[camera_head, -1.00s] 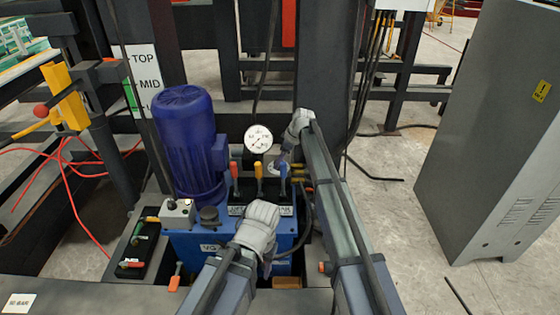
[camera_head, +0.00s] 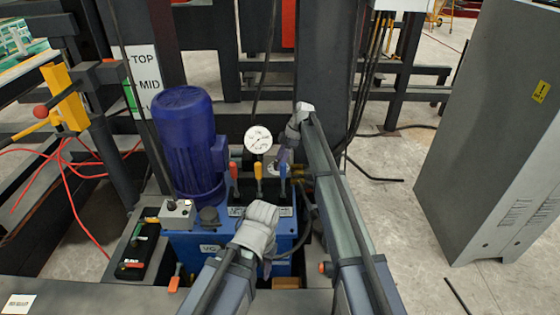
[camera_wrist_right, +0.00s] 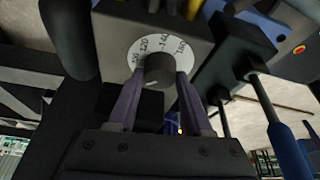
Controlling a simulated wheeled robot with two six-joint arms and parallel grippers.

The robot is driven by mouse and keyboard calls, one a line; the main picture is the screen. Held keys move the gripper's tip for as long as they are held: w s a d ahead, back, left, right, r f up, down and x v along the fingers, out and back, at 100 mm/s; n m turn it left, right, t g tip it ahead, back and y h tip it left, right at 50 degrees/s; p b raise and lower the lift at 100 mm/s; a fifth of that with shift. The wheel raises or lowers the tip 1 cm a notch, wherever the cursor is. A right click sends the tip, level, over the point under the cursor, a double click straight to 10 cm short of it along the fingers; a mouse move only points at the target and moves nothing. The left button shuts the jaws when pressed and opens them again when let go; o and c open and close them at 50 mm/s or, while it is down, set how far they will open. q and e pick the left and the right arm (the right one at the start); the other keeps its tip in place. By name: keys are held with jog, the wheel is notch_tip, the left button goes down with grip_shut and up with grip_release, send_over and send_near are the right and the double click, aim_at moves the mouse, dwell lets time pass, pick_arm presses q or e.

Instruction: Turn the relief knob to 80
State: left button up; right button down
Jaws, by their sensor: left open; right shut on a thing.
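The relief knob (camera_wrist_right: 159,70) is a dark round knob on a white numbered dial (camera_wrist_right: 136,52), seen in the right wrist view. The dial's numbers are only partly legible, and I cannot tell the exact setting. My right gripper (camera_wrist_right: 158,82) has its two purple fingers shut on the sides of the knob. In the head view my right gripper (camera_head: 284,157) is beside the gauge, at the back right of the power unit, and hides the knob. My left gripper (camera_head: 267,265) is low in front of the blue unit, its fingers mostly hidden, open and apart from the knob.
A white round pressure gauge (camera_head: 258,140) stands left of my right gripper. Red, yellow and blue levers (camera_head: 258,180) stand in front of it. A blue motor (camera_head: 190,145) is at the left. A grey cabinet (camera_head: 485,140) is at the right, with open floor before it.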

dwell(0.3)
jog(key=shift+c, duration=1.6)
grip_release()
jog(key=shift+r, duration=0.1)
jog(key=p+v, duration=0.7)
jog(key=shift+r, duration=0.3)
jog(key=shift+d, duration=0.1)
